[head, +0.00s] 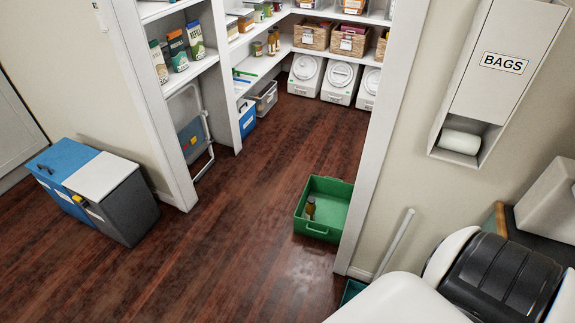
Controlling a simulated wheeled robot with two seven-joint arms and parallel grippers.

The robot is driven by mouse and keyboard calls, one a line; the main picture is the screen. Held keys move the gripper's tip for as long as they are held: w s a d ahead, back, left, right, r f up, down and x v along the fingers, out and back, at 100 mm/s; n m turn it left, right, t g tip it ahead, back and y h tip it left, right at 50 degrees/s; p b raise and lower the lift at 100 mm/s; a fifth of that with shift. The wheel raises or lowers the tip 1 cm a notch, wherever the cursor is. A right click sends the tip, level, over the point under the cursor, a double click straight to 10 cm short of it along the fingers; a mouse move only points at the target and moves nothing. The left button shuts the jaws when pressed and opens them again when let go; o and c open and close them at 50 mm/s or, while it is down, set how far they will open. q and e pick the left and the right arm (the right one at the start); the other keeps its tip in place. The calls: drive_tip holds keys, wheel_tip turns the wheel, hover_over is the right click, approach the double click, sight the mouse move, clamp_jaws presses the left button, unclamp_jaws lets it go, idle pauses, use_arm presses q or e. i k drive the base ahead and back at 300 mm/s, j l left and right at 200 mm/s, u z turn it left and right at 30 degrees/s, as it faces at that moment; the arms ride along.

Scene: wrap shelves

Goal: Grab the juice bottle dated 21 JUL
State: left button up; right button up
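A small brown-orange bottle (310,206) stands inside a green crate (323,231) on the floor by the right side of the pantry doorway. Another pair of amber-coloured bottles or jars (273,42) stands on a shelf at the back left of the pantry. Any dates on them are too small to read, so I cannot tell which is dated 21 JUL. Neither of my grippers is in view.
A blue bin (50,167) and a grey bin with a white lid (118,212) stand left of the doorway. A folded step stool (191,140) leans by the left shelves. A BAGS dispenser (500,64) hangs on the right wall. The dark wooden floor between is clear.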

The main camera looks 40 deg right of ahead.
sight(310, 214)
drive_tip(key=i+j+z, duration=0.1)
drive_tip(key=i+z, duration=0.25)
drive_tip(key=i, duration=0.15)
drive_tip(key=i+j+z, duration=0.3)
drive_tip(key=i, duration=0.15)
drive_tip(key=l, duration=0.1)
